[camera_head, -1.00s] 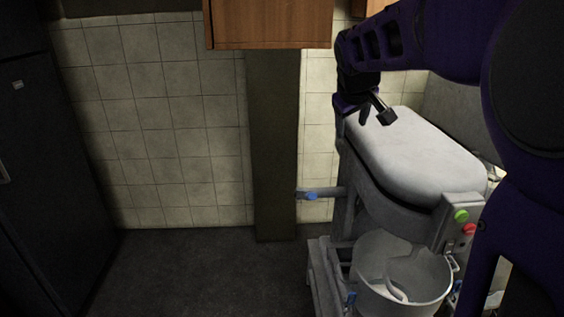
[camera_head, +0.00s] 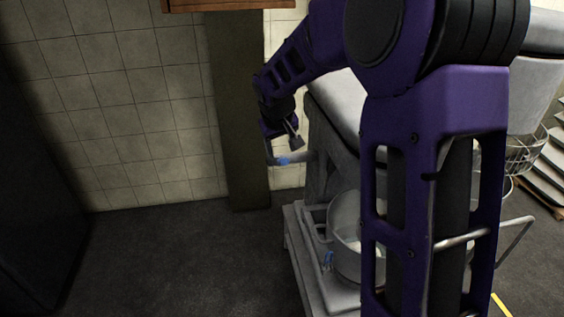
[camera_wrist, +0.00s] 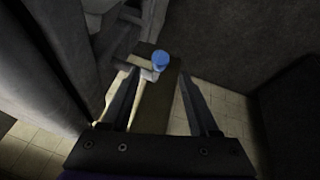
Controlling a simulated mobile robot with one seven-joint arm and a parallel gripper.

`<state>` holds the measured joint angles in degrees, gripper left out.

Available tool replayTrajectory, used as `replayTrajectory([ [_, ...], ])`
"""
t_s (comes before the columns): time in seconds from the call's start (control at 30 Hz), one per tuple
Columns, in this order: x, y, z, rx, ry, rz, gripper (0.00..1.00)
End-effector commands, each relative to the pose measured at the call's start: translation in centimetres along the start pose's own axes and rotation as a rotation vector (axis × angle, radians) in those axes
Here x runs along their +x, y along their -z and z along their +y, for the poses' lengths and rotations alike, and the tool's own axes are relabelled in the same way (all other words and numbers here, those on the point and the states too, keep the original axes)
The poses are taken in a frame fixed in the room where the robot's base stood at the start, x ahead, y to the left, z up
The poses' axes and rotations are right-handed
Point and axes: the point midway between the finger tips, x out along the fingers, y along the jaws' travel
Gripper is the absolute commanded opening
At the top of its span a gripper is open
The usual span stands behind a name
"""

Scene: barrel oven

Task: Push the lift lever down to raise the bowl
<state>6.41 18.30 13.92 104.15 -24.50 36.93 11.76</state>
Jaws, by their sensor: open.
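The lift lever, a grey bar with a blue part (camera_head: 291,160), sticks out to the left from the mixer's side in the head view. In the wrist view its blue knob (camera_wrist: 160,59) and short grey arm show between and just beyond the fingertips. My gripper (camera_head: 294,140) is open and empty, close above the lever; I cannot tell whether it touches. Its two fingers (camera_wrist: 158,75) spread apart in the wrist view. The metal bowl (camera_head: 342,222) sits low in the mixer frame, partly hidden by my arm.
The mixer's pale body (camera_head: 335,100) stands right of the lever. A dark pillar (camera_head: 236,120) and tiled wall (camera_head: 120,110) are behind it. The dark floor (camera_head: 180,260) at left is clear.

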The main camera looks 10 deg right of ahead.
Motion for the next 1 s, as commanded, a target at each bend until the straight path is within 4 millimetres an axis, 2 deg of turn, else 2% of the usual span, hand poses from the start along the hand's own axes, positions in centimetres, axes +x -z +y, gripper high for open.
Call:
replayTrajectory([
  [0.03,1.3,-0.2,0.0,-0.001,0.001,-0.005,0.61],
  [0.1,2.7,-0.1,0.0,0.0,0.001,-0.004,0.61],
  [0.33,6.0,0.0,0.0,0.0,0.0,-0.001,0.61],
  [0.5,6.9,0.0,0.0,-0.001,0.0,0.0,0.61],
  [0.77,7.0,0.0,0.0,0.0,0.0,0.001,0.61],
  [1.0,7.0,0.0,0.0,-0.001,0.0,0.001,0.2],
])
